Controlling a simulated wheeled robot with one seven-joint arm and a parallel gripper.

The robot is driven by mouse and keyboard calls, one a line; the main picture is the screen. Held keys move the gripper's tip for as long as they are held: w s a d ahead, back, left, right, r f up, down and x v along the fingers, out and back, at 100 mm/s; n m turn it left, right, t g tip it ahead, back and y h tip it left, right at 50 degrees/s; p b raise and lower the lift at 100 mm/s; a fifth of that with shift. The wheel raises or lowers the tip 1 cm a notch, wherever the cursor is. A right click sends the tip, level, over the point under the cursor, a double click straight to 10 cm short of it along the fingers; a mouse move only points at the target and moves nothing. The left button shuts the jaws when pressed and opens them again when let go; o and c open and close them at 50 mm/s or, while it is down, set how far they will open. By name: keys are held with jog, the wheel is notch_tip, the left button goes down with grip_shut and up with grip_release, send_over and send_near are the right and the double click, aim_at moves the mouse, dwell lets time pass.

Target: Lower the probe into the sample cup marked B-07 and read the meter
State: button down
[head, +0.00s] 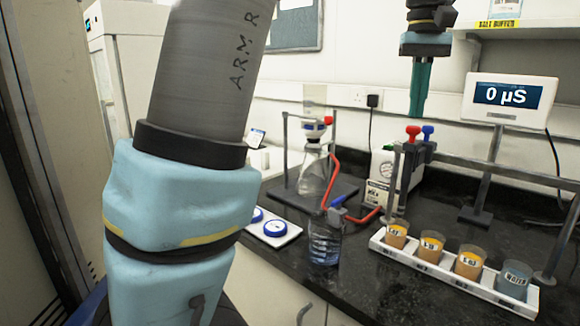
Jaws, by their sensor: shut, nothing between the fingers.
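My gripper (417,115) points straight down at the upper right, its teal fingers shut and empty, well above the cup rack. A white rack (405,258) holds three cups of orange liquid, the left cup (396,233), middle cup (431,245) and right cup (468,262). Their labels are too small to read surely, so I cannot tell which is B-07. A greyish-blue cup (513,281), apparently labelled WASTE, stands at the rack's right end. The meter (511,98) reads 0 µS. Red-topped (413,130) and blue-topped (428,130) parts sit at a metal rail; I cannot tell whether either is the probe.
A metal rail (505,169) crosses behind the cups, with a post (560,243) at right. A flask (315,175) with red tubing and a bottle (325,240) of blue liquid stand left of the rack. Dark counter (375,292) is clear before the rack.

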aim_at(413, 136)
dwell(0.4)
jog(key=shift+f+b, duration=1.95)
jog(key=shift+f, duration=1.4)
notch_tip(413, 136, up, 7)
jog(key=p, duration=0.7)
jog(key=shift+r, duration=0.1)
jog(key=w+a+f, duration=0.4)
jog(key=a+f, duration=0.5)
jog(key=a, duration=0.1)
jog(key=s+a+f, duration=0.4)
jog(key=a+f, duration=0.3)
jog(key=a, duration=0.3)
jog(key=s+a+f+n+t, duration=0.1)
jog(key=s+a+f, duration=0.3)
jog(key=a+f, duration=0.4)
jog(key=shift+a+t, duration=0.3)
jog(key=shift+a, duration=0.8)
jog(key=c, duration=1.6)
grip_release()
jog(key=shift+f, duration=0.1)
